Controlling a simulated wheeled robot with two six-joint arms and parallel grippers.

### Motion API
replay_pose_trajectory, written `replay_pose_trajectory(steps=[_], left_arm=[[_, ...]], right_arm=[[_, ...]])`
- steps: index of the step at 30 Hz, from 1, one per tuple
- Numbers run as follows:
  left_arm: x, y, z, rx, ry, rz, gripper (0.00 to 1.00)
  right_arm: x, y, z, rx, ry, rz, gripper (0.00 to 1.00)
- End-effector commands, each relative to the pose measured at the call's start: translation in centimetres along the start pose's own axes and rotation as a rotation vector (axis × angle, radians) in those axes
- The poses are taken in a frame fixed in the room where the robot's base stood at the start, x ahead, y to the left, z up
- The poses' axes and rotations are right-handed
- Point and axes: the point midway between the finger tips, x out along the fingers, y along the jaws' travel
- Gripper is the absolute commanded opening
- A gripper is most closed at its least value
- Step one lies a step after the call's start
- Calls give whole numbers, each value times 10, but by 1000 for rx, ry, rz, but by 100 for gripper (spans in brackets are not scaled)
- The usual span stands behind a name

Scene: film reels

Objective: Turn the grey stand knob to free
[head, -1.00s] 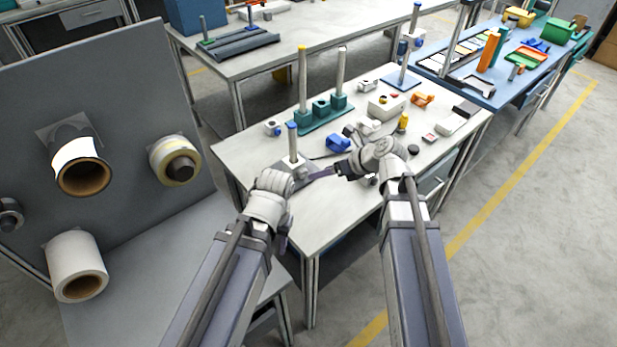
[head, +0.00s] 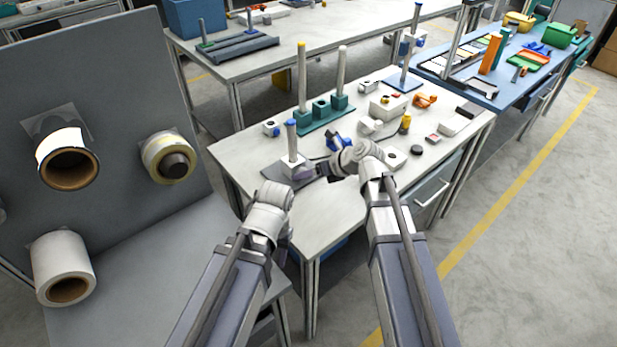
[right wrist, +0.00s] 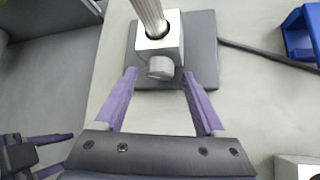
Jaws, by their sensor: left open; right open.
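The grey stand (head: 292,170) is on the middle workbench, with a white block, an upright blue-topped rod and a dark grey base. It shows at the top of the right wrist view, where its round grey knob (right wrist: 160,68) faces my right gripper (right wrist: 160,76). The gripper's purple fingers are open, one on each side of the knob and apart from it. In the head view my right gripper (head: 320,170) is just right of the stand, its tips partly hidden. My left gripper (head: 284,232) is open and empty, lower, by the bench's near-left edge; its fingers are mostly hidden.
A blue part (head: 337,142) and a green base with two rods (head: 325,113) stand behind the grey stand. A dark cable (right wrist: 265,52) runs right from the stand base. A panel with film rolls (head: 70,165) stands left. The bench front is clear.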

Motion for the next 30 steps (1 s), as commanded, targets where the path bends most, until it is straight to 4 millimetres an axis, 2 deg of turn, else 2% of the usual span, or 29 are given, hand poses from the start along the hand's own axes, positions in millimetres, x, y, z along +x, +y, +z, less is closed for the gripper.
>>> replay_pose_trajectory(steps=[7, 26, 30], left_arm=[[0, 0, 0, 0, 0, 0, 50], [0, 0, 0, 0, 0, 0, 50], [0, 0, 0, 0, 0, 0, 50]], right_arm=[[0, 0, 0, 0, 0, 0, 71], [0, 0, 0, 0, 1, 0, 0], [0, 0, 0, 0, 1, 0, 0]])
